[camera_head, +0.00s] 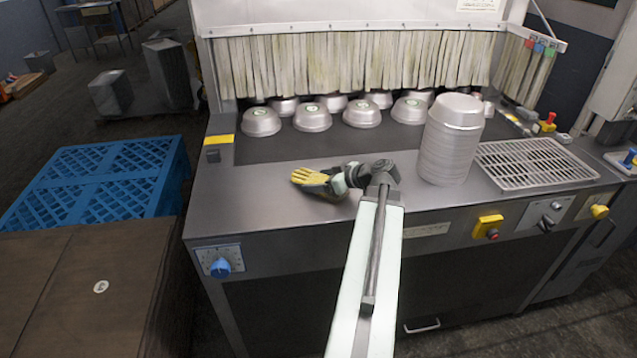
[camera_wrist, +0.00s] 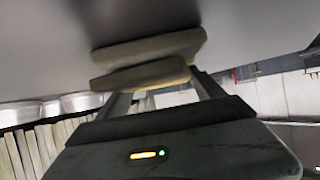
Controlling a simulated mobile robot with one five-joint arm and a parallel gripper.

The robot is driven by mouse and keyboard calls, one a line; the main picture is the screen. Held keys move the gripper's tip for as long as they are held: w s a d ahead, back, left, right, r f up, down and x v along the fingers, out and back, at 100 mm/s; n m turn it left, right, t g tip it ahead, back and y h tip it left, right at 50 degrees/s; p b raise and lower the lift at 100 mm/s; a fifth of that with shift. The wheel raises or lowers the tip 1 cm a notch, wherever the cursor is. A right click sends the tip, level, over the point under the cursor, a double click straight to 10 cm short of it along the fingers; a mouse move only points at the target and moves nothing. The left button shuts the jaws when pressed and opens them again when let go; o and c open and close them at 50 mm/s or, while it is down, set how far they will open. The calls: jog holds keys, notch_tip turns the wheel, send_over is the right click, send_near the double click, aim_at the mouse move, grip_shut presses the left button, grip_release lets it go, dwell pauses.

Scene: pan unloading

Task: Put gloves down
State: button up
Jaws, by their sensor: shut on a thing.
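The gloves (camera_head: 308,177), yellow at the fingers and dark green-grey toward the cuff, are at the worktop of the steel machine (camera_head: 265,215), left of the end of my arm. My gripper (camera_head: 345,179) is shut on them at their right end and partly hides them. In the wrist view, two flat yellowish-grey pieces (camera_wrist: 145,76), which look like the gloves, lie across my fingers (camera_wrist: 160,92), close to the grey surface. I cannot tell whether the gloves rest on the worktop or hang just above it.
A tall stack of metal pans (camera_head: 449,150) stands right of my gripper, beside a slotted grate (camera_head: 535,163). Several upturned pans (camera_head: 312,118) sit behind, before strip curtains (camera_head: 350,62). A blue pallet stack (camera_head: 95,180) and brown box (camera_head: 90,285) stand left. The left worktop is clear.

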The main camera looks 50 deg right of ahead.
aim_at(319, 180)
notch_tip(319, 180, up, 10)
jog(key=p, duration=0.9)
jog(key=shift+p, duration=0.4)
